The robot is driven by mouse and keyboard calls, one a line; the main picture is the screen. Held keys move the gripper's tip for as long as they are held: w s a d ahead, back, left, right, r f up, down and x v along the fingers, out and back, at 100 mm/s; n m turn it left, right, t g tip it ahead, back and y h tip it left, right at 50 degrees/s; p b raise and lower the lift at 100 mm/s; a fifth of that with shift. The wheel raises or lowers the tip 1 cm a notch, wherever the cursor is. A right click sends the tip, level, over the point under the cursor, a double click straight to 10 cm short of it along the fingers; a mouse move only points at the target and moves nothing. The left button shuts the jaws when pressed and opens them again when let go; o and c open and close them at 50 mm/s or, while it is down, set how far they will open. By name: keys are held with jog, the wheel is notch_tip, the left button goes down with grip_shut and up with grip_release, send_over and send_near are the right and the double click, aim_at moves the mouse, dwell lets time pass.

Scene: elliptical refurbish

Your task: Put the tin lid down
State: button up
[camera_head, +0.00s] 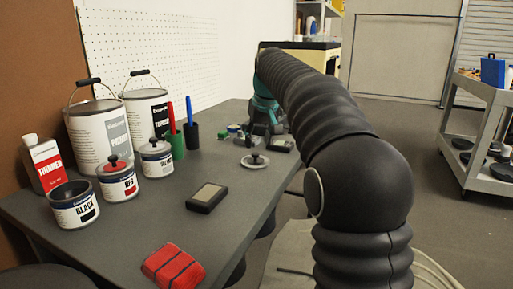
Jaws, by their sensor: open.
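A round grey tin lid (255,161) with a dark knob lies flat on the dark table, towards its right edge. An open tin marked BLACK (86,215) stands uncovered at the table's left front. My black ribbed arm reaches from the lower right towards the far end of the table. I cannot make out my gripper; the arm's far end meets a teal shape (264,108) at the back. Nothing is seen touching the lid.
Large pails (98,137), a red-and-white thinner can (45,165) and cups with a red and a blue handle crowd the left and back. A dark box (207,197) and a folded red cloth (173,266) lie in front. Clear table (205,233) lies between. A grey cart (485,135) stands right.

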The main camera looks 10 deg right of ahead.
jog(key=p+v, duration=0.1)
jog(key=v, duration=0.5)
jog(key=s, duration=1)
jog(key=s+f+m, duration=0.1)
jog(key=s+f, duration=0.9)
jog(key=s, duration=0.3)
jog(key=s+f+t, duration=0.1)
jog(key=s+f, duration=0.9)
jog(key=s, duration=0.3)
jog(key=shift+a+m+h, duration=0.3)
jog(key=shift+m, duration=0.1)
jog(key=shift+s, duration=0.1)
jog(key=shift+r+p, duration=0.55)
jog(key=shift+r, duration=0.05)
